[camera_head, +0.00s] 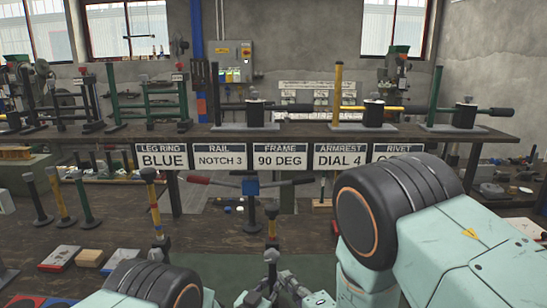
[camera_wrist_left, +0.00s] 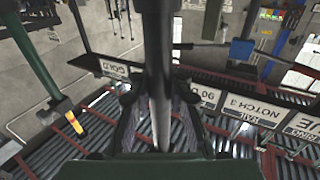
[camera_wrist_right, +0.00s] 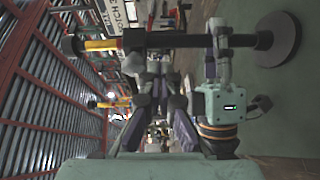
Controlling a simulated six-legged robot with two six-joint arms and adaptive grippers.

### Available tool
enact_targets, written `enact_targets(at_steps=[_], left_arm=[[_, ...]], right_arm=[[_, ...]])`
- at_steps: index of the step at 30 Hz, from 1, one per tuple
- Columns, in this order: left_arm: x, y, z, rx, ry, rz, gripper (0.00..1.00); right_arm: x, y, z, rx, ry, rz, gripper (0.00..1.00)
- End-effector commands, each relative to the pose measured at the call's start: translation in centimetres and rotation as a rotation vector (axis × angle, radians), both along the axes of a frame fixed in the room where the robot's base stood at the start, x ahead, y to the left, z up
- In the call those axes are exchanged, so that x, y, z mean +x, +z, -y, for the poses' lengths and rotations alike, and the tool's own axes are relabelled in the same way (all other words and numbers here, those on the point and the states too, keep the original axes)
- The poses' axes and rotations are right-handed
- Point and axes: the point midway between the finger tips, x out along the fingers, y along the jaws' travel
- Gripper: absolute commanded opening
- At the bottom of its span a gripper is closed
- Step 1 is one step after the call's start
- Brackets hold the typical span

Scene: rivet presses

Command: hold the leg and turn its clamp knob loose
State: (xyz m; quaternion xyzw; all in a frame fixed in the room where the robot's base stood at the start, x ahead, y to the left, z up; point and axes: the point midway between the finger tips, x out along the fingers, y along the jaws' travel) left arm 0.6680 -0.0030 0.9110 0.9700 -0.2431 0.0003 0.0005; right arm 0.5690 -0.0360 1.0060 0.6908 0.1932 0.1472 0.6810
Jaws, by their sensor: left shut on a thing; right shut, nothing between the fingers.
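The leg (camera_head: 271,228) is a dark rod with a black top and a yellow and red band, low in the middle of the head view. In the right wrist view the leg (camera_wrist_right: 170,40) lies across the picture, its round base (camera_wrist_right: 278,45) at the right. My left gripper (camera_head: 268,286) is shut on its dark rod, which also runs between the fingers in the left wrist view (camera_wrist_left: 158,80). My right gripper (camera_wrist_right: 158,75) is shut and empty close beside the rod; I cannot tell if it touches. A black end piece (camera_wrist_right: 72,45) shows past the yellow band; I cannot tell if it is the clamp knob.
A similar banded leg (camera_head: 152,200) stands to the left, with several posts (camera_head: 60,195) beyond it. A stand with a red and black crossbar (camera_head: 250,187) is behind the held leg. Small boxes (camera_head: 60,258) lie at front left. A shelf (camera_head: 300,143) with labels and presses spans the back.

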Motion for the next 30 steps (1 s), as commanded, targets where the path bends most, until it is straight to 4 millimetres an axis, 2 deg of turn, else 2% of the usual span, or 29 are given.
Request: enact_targets(at_steps=[1,4,7,11,15,20,30], left_arm=[[0.0,0.0,-0.1,0.0,0.001,0.0,0.0],[0.0,0.0,-0.1,0.0,0.002,0.0,0.0],[0.0,0.0,-0.1,0.0,0.002,0.0,0.0],[0.0,0.0,-0.1,0.0,0.002,0.0,0.0],[0.1,0.0,-0.1,0.001,0.003,0.0,0.0],[0.1,0.0,-0.2,0.001,0.003,0.0,0.0],[0.1,0.0,-0.1,0.001,0.003,0.0,0.0]], right_arm=[[-1.3,-2.0,-0.5,0.019,0.002,-0.027,0.0],[-3.4,-3.9,-1.1,0.13,-0.013,-0.036,0.0],[-4.6,-3.6,-1.3,0.271,-0.03,-0.008,0.0],[-5.0,-1.7,-1.0,0.414,-0.036,0.048,0.0],[-4.9,-0.1,-0.6,0.507,-0.032,0.083,0.0],[-4.3,0.1,-0.5,0.53,-0.028,0.085,0.0],[-0.3,0.1,-0.4,0.527,-0.029,0.084,0.0]])
